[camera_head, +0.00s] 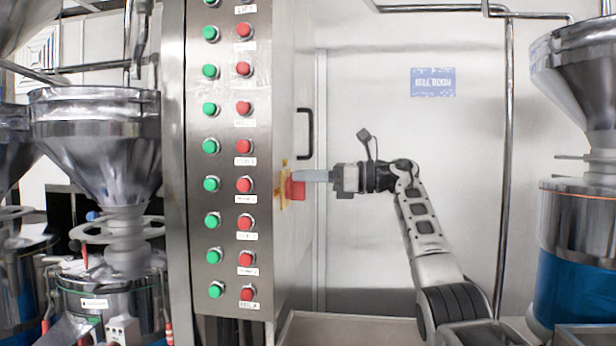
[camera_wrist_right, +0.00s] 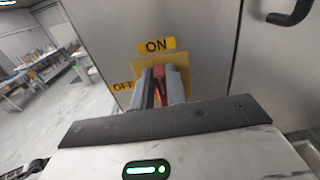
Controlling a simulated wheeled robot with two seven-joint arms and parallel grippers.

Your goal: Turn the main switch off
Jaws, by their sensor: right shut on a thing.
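The main switch is a red handle (camera_head: 297,189) on a yellow plate (camera_head: 283,186) on the right side face of the steel control cabinet (camera_head: 289,90). My right gripper (camera_head: 304,177) reaches it from the right. In the right wrist view the gripper (camera_wrist_right: 161,88) is shut on the red handle (camera_wrist_right: 157,72), one finger on each side. The yellow plate (camera_wrist_right: 181,61) shows an "ON" label (camera_wrist_right: 157,45) above the handle and an "OFF" label (camera_wrist_right: 123,86) to its left. The handle points up toward "ON", leaning slightly left. My left gripper is not in view.
Several green and red push buttons (camera_head: 244,146) line the cabinet's front. A black door handle (camera_head: 305,134) sits above the switch. Steel hoppers stand at the left (camera_head: 95,130) and right (camera_head: 575,90). The wall behind my right arm is mostly clear.

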